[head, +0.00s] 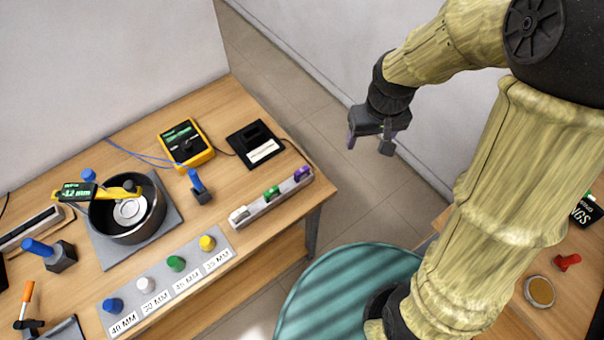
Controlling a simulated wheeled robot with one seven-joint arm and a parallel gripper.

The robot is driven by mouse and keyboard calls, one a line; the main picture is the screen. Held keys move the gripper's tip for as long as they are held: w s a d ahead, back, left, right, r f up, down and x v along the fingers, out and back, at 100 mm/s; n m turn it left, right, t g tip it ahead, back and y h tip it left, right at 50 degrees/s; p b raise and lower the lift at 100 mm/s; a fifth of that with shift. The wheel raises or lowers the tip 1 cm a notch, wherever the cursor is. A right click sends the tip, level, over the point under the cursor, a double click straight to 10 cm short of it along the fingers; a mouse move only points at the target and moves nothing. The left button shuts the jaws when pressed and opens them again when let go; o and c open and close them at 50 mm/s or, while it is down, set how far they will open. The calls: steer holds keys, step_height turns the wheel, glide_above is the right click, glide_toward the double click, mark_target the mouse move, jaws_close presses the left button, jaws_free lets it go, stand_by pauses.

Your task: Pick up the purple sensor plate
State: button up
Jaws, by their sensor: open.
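The purple sensor plate (302,174) is a small purple piece at the far right end of a grey rail (262,206). The rail lies along the right edge of the wooden bench. A green piece (271,192) and a white piece (240,213) sit on the same rail, further left. My gripper (370,144) is open and empty, with its fingers pointing down. In the picture it is right of and above the purple plate, apart from it, over the floor beyond the bench edge.
A yellow meter (185,143) and a black device (255,144) lie behind the rail. A dark pot (128,222) stands on a grey mat at left. A grey strip (172,270) with coloured knobs lies along the front. A second bench (500,318) is at right.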

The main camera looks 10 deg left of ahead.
steer(key=a+f+n, duration=0.1)
steer(key=a+n, duration=0.1)
steer(key=a, duration=0.6)
steer(key=w+a+f+n+g, duration=0.1)
steer(key=a+f+n, duration=0.1)
steer(key=a, duration=0.6)
steer(key=shift+a+n, duration=0.25)
steer(key=shift+n, duration=0.55)
steer(key=shift+f, duration=0.1)
steer(key=shift+f, duration=0.1)
steer(key=p, duration=0.4)
glide_above(299, 170)
step_height(299, 170, down, 12)
steer(key=shift+w+a, duration=0.1)
steer(key=shift+f, duration=0.1)
